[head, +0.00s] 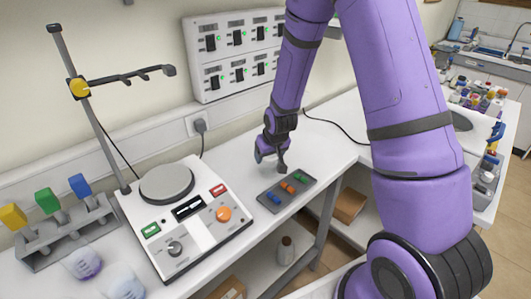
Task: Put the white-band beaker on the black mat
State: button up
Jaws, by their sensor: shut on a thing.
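My gripper (271,160) is over the white counter, behind a dark mat-like panel (308,184) bearing blue, orange and green pieces. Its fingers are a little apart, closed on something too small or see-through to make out. No white band shows between them. I cannot tell whether this panel is the black mat. Two clear beakers stand at the lower left: one with purple in it (86,264) and a paler one (122,281), partly cut off by the frame. I cannot make out a white band on either.
A white hotplate device (165,238) with a round plate and knobs stands left of the panel. Behind it rises a clamp stand (92,115). A rack (42,249) with yellow, green and blue tops is at far left. Bare counter (322,143) lies right of my gripper.

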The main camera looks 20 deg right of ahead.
jog(key=shift+f, duration=0.4)
jog(key=o, duration=0.9)
jog(key=shift+f, duration=0.15)
jog(key=shift+o, duration=0.2)
